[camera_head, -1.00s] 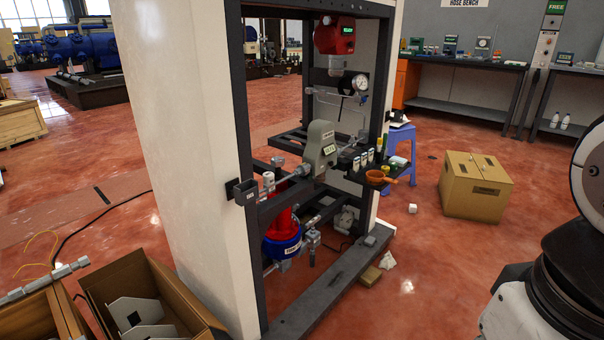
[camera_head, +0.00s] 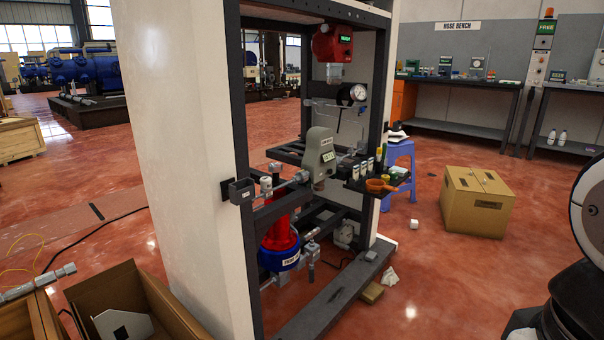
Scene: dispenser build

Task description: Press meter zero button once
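A grey meter (camera_head: 321,155) with a small lit display is mounted on pipework inside the open dispenser frame (camera_head: 241,110), near the middle of the picture. A zero button cannot be made out on it at this size. A red unit (camera_head: 334,45) with a green display hangs higher in the same frame, above a round gauge (camera_head: 357,93). My gripper is not in view. Only part of my white and black arm shows at the right edge.
A small dark shelf (camera_head: 352,186) with vials and an orange cup (camera_head: 378,186) juts from the frame. A blue stool (camera_head: 399,152), a cardboard box (camera_head: 474,200) and a bench (camera_head: 455,127) stand to the right. Open boxes (camera_head: 130,290) lie front left. Red floor at right is mostly clear.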

